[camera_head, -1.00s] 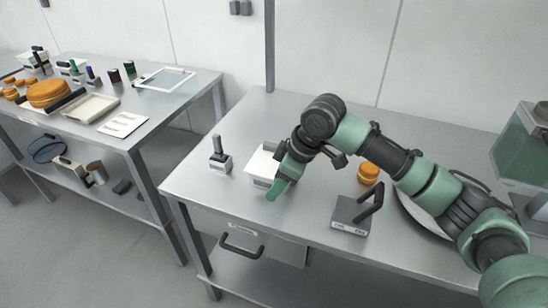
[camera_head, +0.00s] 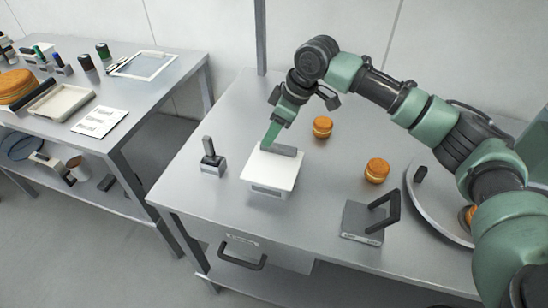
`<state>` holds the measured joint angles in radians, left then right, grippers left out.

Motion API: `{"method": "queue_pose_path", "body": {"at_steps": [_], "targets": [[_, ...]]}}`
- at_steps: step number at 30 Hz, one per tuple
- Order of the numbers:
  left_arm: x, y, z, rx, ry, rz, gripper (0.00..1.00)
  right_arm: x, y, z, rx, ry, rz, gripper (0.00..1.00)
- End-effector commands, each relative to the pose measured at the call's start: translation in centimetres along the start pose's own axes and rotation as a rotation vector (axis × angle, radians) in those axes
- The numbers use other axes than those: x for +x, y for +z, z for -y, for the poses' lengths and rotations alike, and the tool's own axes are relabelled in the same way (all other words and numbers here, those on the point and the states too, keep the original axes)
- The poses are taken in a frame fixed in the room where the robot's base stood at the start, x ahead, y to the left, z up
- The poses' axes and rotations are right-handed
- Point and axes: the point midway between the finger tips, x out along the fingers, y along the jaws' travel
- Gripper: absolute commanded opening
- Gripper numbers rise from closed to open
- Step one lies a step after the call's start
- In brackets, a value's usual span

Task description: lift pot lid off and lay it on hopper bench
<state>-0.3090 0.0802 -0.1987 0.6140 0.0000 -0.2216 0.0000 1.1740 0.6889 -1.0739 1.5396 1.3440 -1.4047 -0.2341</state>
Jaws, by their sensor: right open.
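A white square box (camera_head: 268,177) with a flat top stands on the near left part of the right bench (camera_head: 330,190). A grey bar (camera_head: 280,150) lies along its back edge, perhaps the lid's handle; I cannot tell the lid from the box. A small label is on the front. My right gripper (camera_head: 269,139) is open, with its green fingertip just above or beside the left end of the grey bar. I cannot tell whether it touches. Its other finger is hidden. My left gripper is not in view.
A black-handled stamp (camera_head: 211,160) stands left of the box. Two filled rounds (camera_head: 376,170) (camera_head: 322,127) lie to the right and behind. A grey block with a black handle (camera_head: 365,220) stands near the front. A round plate (camera_head: 420,205) is partly under my arm. Another bench (camera_head: 140,105) is at left.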

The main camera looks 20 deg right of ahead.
Motion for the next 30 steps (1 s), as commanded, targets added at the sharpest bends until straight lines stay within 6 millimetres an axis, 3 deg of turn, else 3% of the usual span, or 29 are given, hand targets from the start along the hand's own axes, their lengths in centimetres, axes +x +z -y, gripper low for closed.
{"method": "queue_pose_path", "body": {"at_steps": [5,9,16,21,30], "targets": [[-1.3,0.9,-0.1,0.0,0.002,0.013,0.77,2.6,0.4,0.1,0.001,-0.003,0.002,0.44],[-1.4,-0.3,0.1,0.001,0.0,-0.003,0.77,3.8,0.4,0.1,0.0,0.0,0.001,0.44],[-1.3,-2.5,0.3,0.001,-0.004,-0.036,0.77,4.0,0.4,0.1,-0.001,0.0,0.0,0.44],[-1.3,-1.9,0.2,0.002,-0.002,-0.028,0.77,4.0,0.4,0.1,-0.001,0.0,0.0,0.0],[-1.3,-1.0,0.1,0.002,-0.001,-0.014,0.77,3.9,0.4,0.1,-0.001,0.0,0.0,0.0]]}}
